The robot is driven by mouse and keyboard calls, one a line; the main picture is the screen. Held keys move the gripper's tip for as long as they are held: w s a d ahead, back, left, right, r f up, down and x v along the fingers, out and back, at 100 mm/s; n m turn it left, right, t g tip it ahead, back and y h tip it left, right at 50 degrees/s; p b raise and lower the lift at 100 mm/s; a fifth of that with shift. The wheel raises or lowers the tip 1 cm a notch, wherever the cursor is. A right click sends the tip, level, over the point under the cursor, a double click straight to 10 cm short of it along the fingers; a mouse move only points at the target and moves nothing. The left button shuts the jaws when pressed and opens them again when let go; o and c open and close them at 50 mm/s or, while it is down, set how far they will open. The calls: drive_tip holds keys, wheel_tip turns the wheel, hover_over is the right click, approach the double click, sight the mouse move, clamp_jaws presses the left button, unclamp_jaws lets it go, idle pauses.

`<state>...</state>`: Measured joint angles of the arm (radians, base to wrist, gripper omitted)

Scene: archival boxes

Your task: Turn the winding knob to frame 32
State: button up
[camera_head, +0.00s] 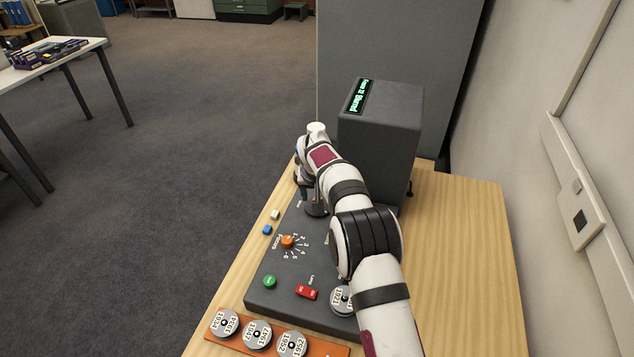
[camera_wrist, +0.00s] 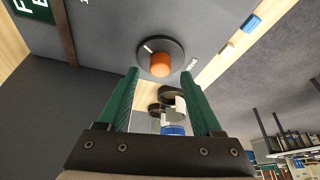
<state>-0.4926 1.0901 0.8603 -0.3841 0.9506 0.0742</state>
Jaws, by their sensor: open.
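The winding knob (camera_wrist: 148,47), a dark disc with an orange centre and a white mark, lies just ahead of my fingertips in the wrist view. My gripper (camera_wrist: 158,74) is open, with its two green fingers apart and nothing between them; I cannot tell whether they touch the knob. In the head view my gripper (camera_head: 304,192) points down at the far left part of the grey control panel (camera_head: 270,290), and the knob is mostly hidden by my arm. The display (camera_head: 359,97) on the grey machine shows green text, seemingly starting "Frame"; its number is too small to read surely.
An orange numbered dial (camera_head: 288,241), a green button (camera_head: 269,282) and a red switch (camera_head: 307,292) are on the panel. Labelled reels (camera_head: 257,334) sit on an orange tray in front. The tall grey machine (camera_head: 385,135) stands close behind my arm. The wooden desk is clear at right.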

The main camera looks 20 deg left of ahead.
drive_tip(key=v, duration=1.3)
drive_tip(key=shift+s, duration=0.1)
drive_tip(key=s+d+r+m+g, duration=0.2)
drive_tip(key=s+d+r+m, duration=0.3)
drive_tip(key=s+d, duration=0.9)
drive_tip(key=s+d+f+m+g, duration=0.1)
drive_tip(key=s+d, duration=0.3)
drive_tip(key=s, duration=0.8)
drive_tip(key=s+d+f+m+g, duration=0.1)
drive_tip(key=s+d, duration=0.4)
drive_tip(key=s, duration=0.8)
wheel_tip(320, 180, down, 2)
drive_tip(key=shift+d+f+m+y, duration=0.1)
drive_tip(key=shift+d+m+y, duration=0.25)
drive_tip(key=shift+m, duration=0.35)
